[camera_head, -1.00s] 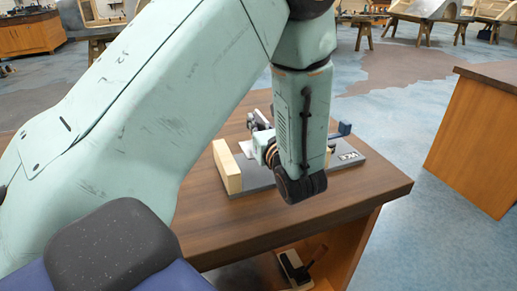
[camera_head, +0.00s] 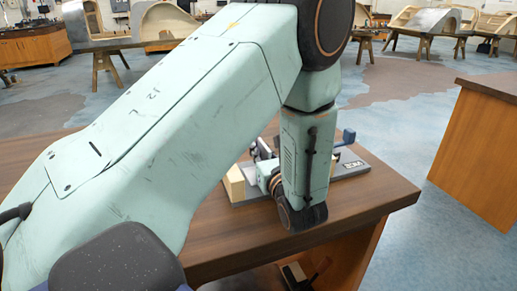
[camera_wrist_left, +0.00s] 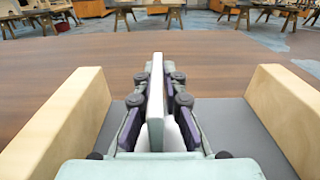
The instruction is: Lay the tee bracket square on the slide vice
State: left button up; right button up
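The slide vice lies on the wooden bench beyond my left arm in the head view, with a grey base (camera_head: 349,169) and a pale wooden block (camera_head: 234,184) at its left end. In the left wrist view its grey base (camera_wrist_left: 238,130) lies between two pale wooden blocks, left (camera_wrist_left: 55,120) and right (camera_wrist_left: 288,108). My left gripper (camera_wrist_left: 158,98) is shut on a thin, upright, pale grey-green plate, seen edge-on, apparently the tee bracket (camera_wrist_left: 157,72). It is between the blocks, apart from both. Whether it touches the base is hidden. My right gripper is out of view.
The bench top (camera_head: 235,235) is clear in front of the vice. A blue piece (camera_head: 348,136) stands up behind the vice's base. Another wooden bench (camera_head: 480,150) stands at the right, across a floor gap. Dark tools sit on a shelf below.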

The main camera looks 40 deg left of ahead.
pick_arm(q)
jog(key=o, duration=0.3)
jog(key=shift+o, duration=0.2)
